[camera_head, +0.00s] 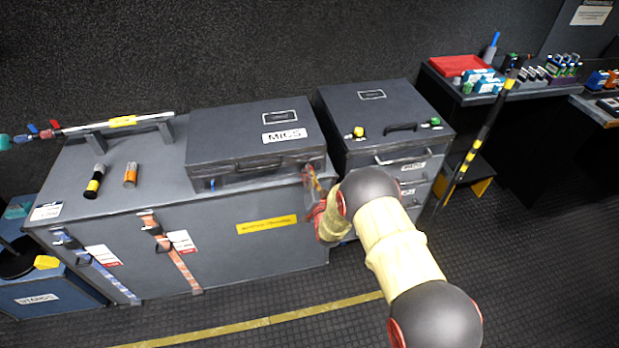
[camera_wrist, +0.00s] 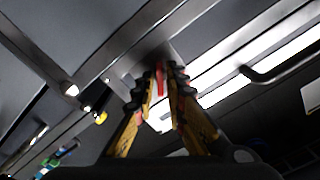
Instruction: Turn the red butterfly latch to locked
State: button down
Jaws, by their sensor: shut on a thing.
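The red butterfly latch (camera_wrist: 160,80) shows as a narrow red strip between my fingertips in the wrist view. Its angle is hard to read there. My gripper (camera_wrist: 164,85) is shut on it, with one yellow-and-black finger on each side. In the head view my gripper (camera_head: 311,180) reaches the front right corner of the dark grey MICS case (camera_head: 225,130), and it hides the latch. The case's lid is down, and its handle (camera_head: 258,165) is on the front face.
The MICS case stands on a grey cabinet (camera_head: 120,200) with a flashlight (camera_head: 95,181) and a battery (camera_head: 130,174). Another dark case (camera_head: 390,100), with yellow and green latches, stands close on the right. A striped pole (camera_head: 480,135) leans further right. Floor is open in front.

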jog(key=m+b, duration=0.5)
jog(key=m, duration=0.5)
jog(key=shift+d+f, duration=0.1)
jog(key=shift+m, duration=0.5)
jog(key=c, duration=2)
grip_release()
jog(key=shift+s, duration=0.1)
jog(key=v, duration=1.1)
jog(key=shift+s, duration=0.35)
jog(key=shift+d, duration=0.15)
